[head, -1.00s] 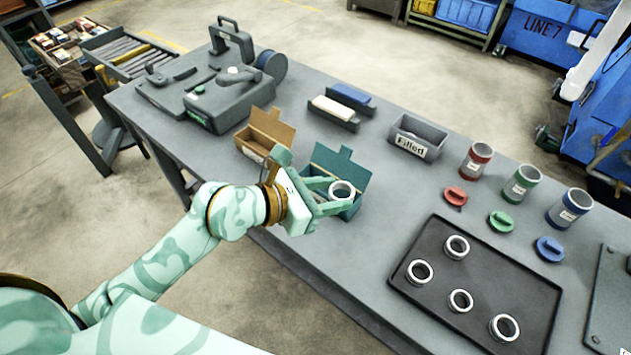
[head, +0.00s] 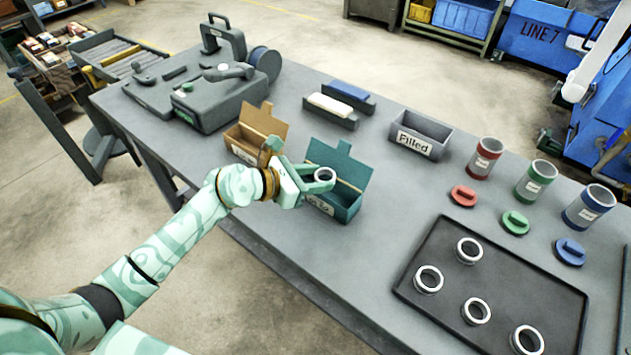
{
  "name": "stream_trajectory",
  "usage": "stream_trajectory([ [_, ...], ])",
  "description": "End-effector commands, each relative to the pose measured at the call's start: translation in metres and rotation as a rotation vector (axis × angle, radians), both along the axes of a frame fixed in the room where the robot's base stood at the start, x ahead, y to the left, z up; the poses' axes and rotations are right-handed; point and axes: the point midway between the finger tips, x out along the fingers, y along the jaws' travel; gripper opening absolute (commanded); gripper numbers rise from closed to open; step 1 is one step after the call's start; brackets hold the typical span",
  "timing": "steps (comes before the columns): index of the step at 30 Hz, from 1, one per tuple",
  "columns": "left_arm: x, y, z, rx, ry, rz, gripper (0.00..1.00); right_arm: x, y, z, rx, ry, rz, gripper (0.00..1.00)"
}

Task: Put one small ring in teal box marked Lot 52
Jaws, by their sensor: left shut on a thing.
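My left gripper (head: 318,180) is shut on a small silver ring (head: 325,174). It holds the ring over the open teal box (head: 345,205), near the box's left side. The teal box stands near the table's front edge with its lid raised at the back. A white label on its front is partly hidden by my gripper, so its text cannot be read in full. Several more rings, one of them at the tray's back (head: 469,250), lie on a black tray (head: 420,262) at the right. My right gripper is not in view.
An open brown box (head: 243,140) stands just left of the teal box, close to my left wrist. A grey bin labelled Filled (head: 418,136) is behind. Red, green and blue canisters (head: 533,181) with loose lids stand at the right. The table between box and tray is clear.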

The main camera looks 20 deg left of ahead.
Motion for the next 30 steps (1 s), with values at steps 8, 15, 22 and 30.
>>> stream_trajectory([
  [8, 0.000, 0.000, -0.002, 0.001, -0.002, 0.000, 0.18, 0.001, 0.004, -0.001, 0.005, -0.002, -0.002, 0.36],
  [15, 0.000, 0.000, -0.010, 0.000, -0.001, 0.000, 0.18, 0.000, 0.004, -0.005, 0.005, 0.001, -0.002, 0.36],
  [22, 0.000, 0.000, -0.014, 0.000, -0.002, 0.001, 0.18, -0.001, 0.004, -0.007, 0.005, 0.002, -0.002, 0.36],
  [30, 0.000, 0.000, -0.014, 0.000, -0.002, 0.001, 0.64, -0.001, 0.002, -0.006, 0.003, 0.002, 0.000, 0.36],
])
